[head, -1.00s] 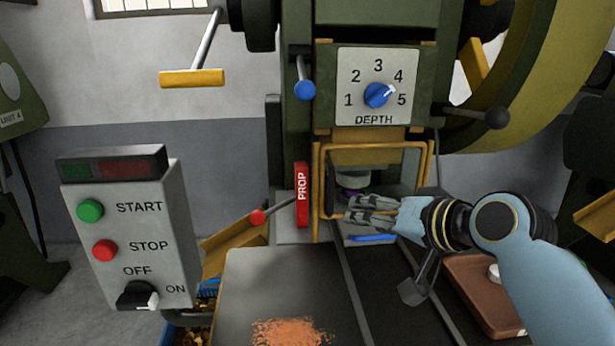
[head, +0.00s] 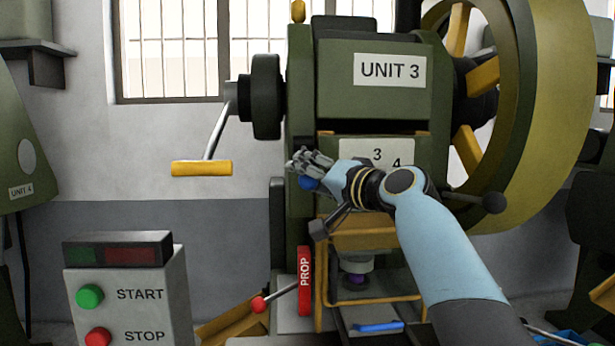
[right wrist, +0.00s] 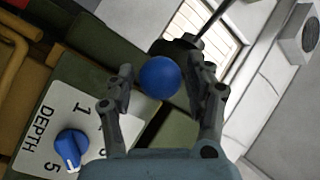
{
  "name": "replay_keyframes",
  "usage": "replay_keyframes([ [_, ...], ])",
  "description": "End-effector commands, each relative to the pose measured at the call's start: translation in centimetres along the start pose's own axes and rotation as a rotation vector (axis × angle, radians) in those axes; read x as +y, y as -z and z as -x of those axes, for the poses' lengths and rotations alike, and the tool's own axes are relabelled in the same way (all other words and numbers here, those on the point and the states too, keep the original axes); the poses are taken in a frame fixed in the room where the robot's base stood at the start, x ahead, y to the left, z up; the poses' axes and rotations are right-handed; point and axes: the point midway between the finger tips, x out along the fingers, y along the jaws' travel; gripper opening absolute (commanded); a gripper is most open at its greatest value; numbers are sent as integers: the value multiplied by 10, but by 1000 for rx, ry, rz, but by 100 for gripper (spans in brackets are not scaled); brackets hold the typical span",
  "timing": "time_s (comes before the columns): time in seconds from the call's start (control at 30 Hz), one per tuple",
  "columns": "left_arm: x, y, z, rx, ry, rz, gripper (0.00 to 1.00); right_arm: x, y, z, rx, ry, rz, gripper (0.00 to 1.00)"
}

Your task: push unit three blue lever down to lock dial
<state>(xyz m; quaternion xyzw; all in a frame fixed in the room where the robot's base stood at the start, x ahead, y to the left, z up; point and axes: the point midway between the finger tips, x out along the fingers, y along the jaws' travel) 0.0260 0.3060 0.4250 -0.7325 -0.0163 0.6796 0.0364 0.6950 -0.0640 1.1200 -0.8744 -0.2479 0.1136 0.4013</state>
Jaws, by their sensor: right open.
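The blue lever's ball knob (head: 308,184) is on the left front of the green press, marked UNIT 3 (head: 390,70). In the right wrist view the blue ball (right wrist: 159,77) sits between the two open fingers, near their tips. My right gripper (head: 312,163) is open around or just in front of the knob; contact is not clear. The depth dial plate (head: 378,150) is mostly hidden behind my right arm in the head view. In the right wrist view the blue dial knob (right wrist: 70,147) shows, with its white mark towards 5. My left gripper is not in view.
A red PROP bar (head: 305,280) and a red-knobbed lever (head: 260,303) are below. A yellow-handled crank (head: 202,168) sticks out at left. A black ball handle (head: 494,202) is right of my arm. A control box (head: 125,285) stands at lower left.

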Motion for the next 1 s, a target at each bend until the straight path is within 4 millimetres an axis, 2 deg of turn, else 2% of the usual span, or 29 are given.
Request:
replay_keyframes([
  [0.1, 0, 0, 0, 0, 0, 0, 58, 0, 0, -7, -1, 0, 0, 54],
  [0.37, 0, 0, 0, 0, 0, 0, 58, 0, 0, -7, -1, -1, 1, 54],
  [0.77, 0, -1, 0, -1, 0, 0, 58, 0, 0, -7, -1, -1, 1, 2],
  [1.0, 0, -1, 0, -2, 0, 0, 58, 0, 0, -7, -1, -1, 1, 0],
])
